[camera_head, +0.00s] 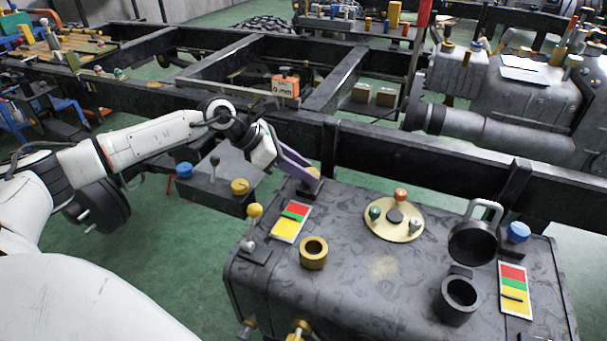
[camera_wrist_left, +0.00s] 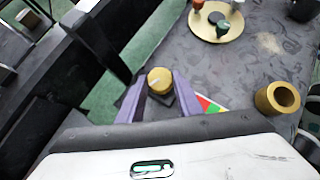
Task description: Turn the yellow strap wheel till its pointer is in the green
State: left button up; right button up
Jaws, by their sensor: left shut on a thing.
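The yellow strap wheel (camera_wrist_left: 160,81) is a round knob with a pale line on its top, on the dark tank's back left corner. It also shows in the head view (camera_head: 314,172), partly hidden by my purple fingers. My left gripper (camera_wrist_left: 160,92) has one finger on each side of the wheel and is shut on it; it shows from the side in the head view (camera_head: 308,178). The red, green and yellow card (camera_head: 285,229) lies on the tank beside the wheel. I cannot tell clearly where its pointer stands. My right gripper is not in view.
On the tank (camera_head: 350,235) stand a yellow-knobbed lever (camera_head: 252,225), a brass ring (camera_head: 313,253), a round plate with coloured knobs (camera_head: 394,222), an open-lidded black filler (camera_head: 460,296), a blue cap (camera_head: 518,232) and a second coloured card (camera_head: 515,275). A chassis rail (camera_head: 400,150) runs behind.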

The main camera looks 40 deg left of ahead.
pick_arm(q)
jog(key=shift+w+a+m+g+h+b, duration=0.15)
jog(key=shift+m+g+h+b, duration=0.45)
jog(key=shift+m, duration=0.4)
jog(key=o, duration=1)
jog(key=shift+o, duration=0.2)
jog(key=shift+r, duration=0.1)
jog(key=v, duration=1)
jog(key=shift+p, duration=0.45)
